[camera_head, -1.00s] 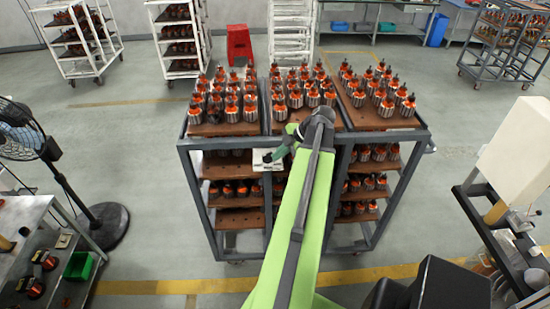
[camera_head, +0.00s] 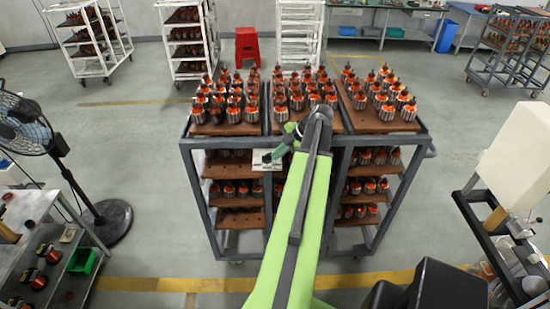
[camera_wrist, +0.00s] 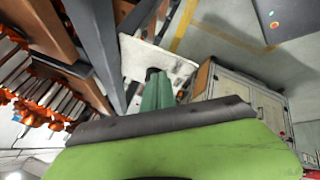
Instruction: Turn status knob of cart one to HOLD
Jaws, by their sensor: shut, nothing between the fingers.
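The cart (camera_head: 187,178) is a grey frame with brown boards carrying orange and silver armatures. A small white plate (camera_head: 262,158) is fixed on its near side, left of my arm. In the wrist view the white plate (camera_wrist: 180,68) is close and tilted, with a small black knob (camera_wrist: 152,73) on it. My gripper (camera_head: 277,156) is at the plate. In the wrist view its green fingers (camera_wrist: 157,88) are shut, with their tips at the knob. I cannot tell whether they touch it. The knob's markings cannot be read.
A fan (camera_head: 25,130) and a bench with a green bin (camera_head: 82,262) stand at the left. A bench with a white machine (camera_head: 515,155) is at the right. White racks (camera_head: 90,40) and a red stool (camera_head: 247,45) stand behind. Floor is clear on both sides of the cart.

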